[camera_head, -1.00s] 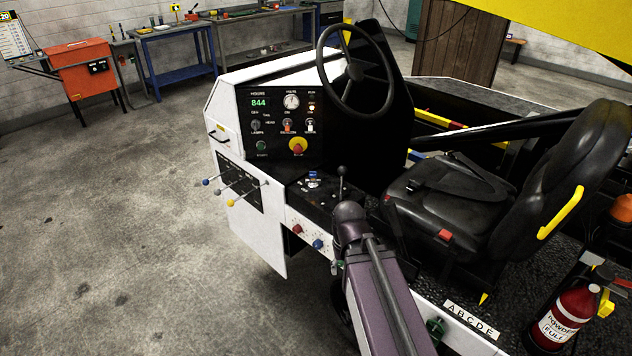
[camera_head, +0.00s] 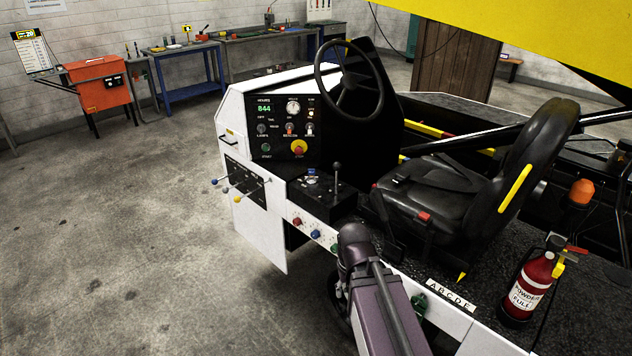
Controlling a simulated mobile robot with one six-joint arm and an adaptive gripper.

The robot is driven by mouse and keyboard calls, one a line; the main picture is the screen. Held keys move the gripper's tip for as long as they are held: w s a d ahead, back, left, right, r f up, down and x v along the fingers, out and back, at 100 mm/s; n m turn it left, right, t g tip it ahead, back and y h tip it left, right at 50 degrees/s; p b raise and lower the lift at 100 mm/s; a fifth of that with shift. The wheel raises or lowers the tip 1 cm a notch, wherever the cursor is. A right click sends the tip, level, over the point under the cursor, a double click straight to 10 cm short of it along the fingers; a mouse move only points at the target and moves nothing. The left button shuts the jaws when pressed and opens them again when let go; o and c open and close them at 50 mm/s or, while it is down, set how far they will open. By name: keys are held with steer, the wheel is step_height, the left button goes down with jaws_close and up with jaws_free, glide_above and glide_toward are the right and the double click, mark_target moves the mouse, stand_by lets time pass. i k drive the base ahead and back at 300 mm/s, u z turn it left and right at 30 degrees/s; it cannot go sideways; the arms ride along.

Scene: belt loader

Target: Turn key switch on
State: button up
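The black dash panel (camera_head: 281,131) of the belt loader faces me. It carries a green-lit 844 display (camera_head: 264,109), a round gauge (camera_head: 293,107), a lamps knob (camera_head: 262,129), two small switches, a green button (camera_head: 266,148) and a red-on-yellow stop button (camera_head: 299,148). I cannot make out a key switch for sure. A small console (camera_head: 318,186) beside the seat has a black lever and a small blue-marked fitting (camera_head: 312,177), too small to read. My purple-grey arm rises from the bottom centre, in front of the loader's side. My gripper is not in view.
The steering wheel (camera_head: 348,77) stands above and right of the panel. The black seat (camera_head: 440,190) and a red extinguisher (camera_head: 528,286) are at right. Ball-ended levers (camera_head: 238,181) stick out at the left side. The concrete floor (camera_head: 120,230) to the left is clear.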

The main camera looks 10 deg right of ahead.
mark_target(311, 180)
steer(key=z, duration=0.15)
steer(key=i, duration=1.4)
steer(key=u, duration=0.25)
